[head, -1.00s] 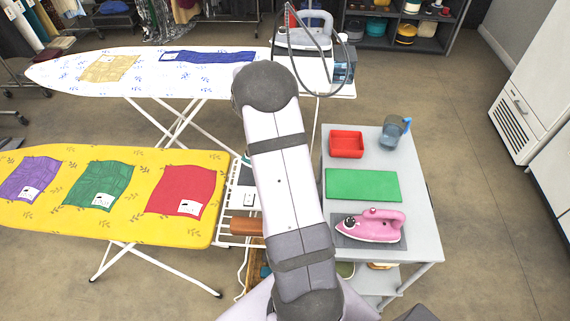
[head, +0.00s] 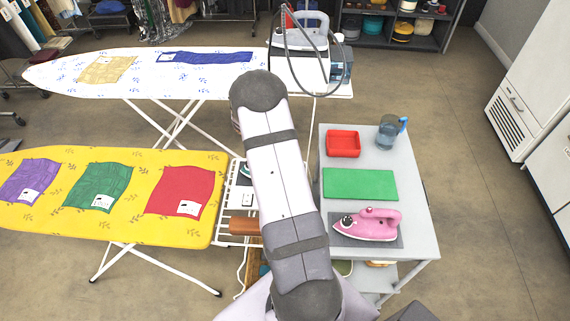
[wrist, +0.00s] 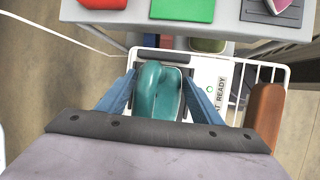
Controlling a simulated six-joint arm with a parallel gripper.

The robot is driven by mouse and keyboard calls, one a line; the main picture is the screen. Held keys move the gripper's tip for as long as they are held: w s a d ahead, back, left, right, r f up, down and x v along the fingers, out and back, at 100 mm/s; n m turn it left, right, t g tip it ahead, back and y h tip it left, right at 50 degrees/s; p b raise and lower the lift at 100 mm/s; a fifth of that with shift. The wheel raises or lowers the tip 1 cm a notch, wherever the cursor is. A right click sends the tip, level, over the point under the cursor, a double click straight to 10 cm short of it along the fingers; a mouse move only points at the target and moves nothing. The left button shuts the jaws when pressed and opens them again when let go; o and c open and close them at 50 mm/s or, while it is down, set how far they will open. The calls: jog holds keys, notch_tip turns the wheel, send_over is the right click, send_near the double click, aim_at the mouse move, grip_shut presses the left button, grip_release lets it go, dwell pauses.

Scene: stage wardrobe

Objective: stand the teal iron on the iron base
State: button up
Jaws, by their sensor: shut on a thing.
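The teal iron (wrist: 157,92) is between the two blue fingers of my gripper (wrist: 158,92) in the wrist view, and they are shut on it. It is over the white wire rack at the end of the yellow ironing board. A white panel (wrist: 211,80) with the letters "AT READY" lies next to the iron in the wrist view.
The white wire rack (wrist: 262,71) also carries a brown roll (wrist: 265,112). A grey table (head: 409,220) on the right holds a pink iron (head: 367,225), a green mat (head: 358,184), a red tray (head: 344,144) and a blue jug (head: 390,132). The yellow ironing board (head: 125,222) lies left.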

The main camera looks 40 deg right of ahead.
jog(key=shift+f, duration=0.1)
jog(key=o, duration=1.3)
jog(key=b+v, duration=0.3)
jog(key=v, duration=0.9)
jog(key=s+a+m+y, duration=0.1)
jog(key=s+a+m, duration=0.2)
jog(key=s+a, duration=0.2)
jog(key=s+a+m+t+y, duration=0.1)
jog(key=s+a+m+y, duration=0.1)
jog(key=s+a, duration=0.4)
jog(key=s+a+m+y, duration=0.1)
jog(key=s+a+m, duration=0.2)
jog(key=a, duration=1)
jog(key=shift+s+a+f+m+t+y, duration=0.1)
jog(key=shift+s+f+m+t+y, duration=0.1)
jog(key=shift+s, duration=0.6)
jog(key=shift+s+a+f+m+t+y, duration=0.1)
jog(key=shift+s+y, duration=0.1)
jog(key=shift+s, duration=0.55)
